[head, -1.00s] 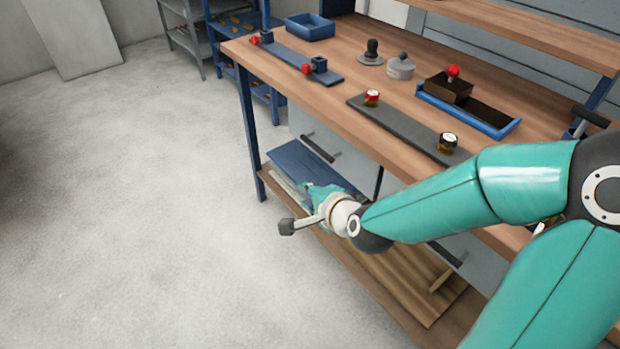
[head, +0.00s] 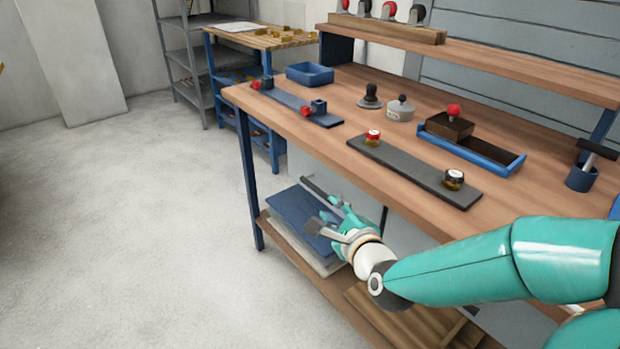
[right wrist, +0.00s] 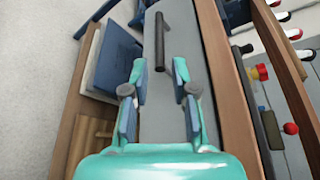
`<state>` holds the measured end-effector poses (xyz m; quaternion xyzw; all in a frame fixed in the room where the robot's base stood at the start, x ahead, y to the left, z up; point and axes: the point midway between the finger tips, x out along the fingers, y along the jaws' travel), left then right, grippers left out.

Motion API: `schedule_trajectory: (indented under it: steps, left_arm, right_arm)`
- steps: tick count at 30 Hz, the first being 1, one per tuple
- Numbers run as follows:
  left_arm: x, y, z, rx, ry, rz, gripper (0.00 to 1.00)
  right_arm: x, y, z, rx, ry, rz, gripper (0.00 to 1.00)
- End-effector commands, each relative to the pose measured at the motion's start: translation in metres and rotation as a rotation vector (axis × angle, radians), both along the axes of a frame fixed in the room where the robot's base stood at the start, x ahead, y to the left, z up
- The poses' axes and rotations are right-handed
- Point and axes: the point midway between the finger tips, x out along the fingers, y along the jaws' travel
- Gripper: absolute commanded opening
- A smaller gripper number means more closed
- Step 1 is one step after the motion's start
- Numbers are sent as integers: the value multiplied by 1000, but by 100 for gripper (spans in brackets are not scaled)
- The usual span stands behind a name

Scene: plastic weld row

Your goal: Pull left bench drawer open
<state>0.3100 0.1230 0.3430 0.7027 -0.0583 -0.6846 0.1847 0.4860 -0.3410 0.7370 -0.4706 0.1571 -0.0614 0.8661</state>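The left bench drawer is a pale grey front under the benchtop (head: 318,170), and it also shows in the right wrist view (right wrist: 186,30). Its dark bar handle (head: 318,190) runs lengthwise ahead of my fingers in the right wrist view (right wrist: 160,42). My right gripper (head: 325,222) is in front of the drawer, near the handle. In the right wrist view it is open (right wrist: 157,78), its fingers apart with nothing clamped, and the handle's near end lies between the fingertips in the picture. Contact cannot be told. The drawer looks closed. My left gripper is out of view.
The wooden bench (head: 290,112) carries a blue tray (head: 310,74), a grey strip with jars (head: 410,170) and other fixtures. A blue panel (head: 300,212) lies on the lower shelf (head: 365,318). The floor to the left (head: 130,230) is clear.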

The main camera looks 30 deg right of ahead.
Motion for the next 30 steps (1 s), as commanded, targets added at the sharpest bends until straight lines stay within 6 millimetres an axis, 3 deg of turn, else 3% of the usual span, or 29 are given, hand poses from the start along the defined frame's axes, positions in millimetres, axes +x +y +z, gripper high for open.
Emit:
schedule_trajectory:
  steps: [1,5,7,18,24,30]
  left_arm:
    - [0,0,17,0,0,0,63]
    - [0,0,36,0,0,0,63]
    - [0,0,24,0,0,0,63]
    - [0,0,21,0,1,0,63]
    - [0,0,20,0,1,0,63]
    - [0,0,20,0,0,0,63]
  right_arm:
    - [4,-1,5,0,8,1,27]
    - [13,-2,1,9,4,8,27]
    - [31,-7,-10,6,-2,7,27]
    - [99,-23,-24,6,-3,8,27]
    - [116,-28,-27,6,-4,9,27]
    - [119,-28,-28,6,-3,10,27]
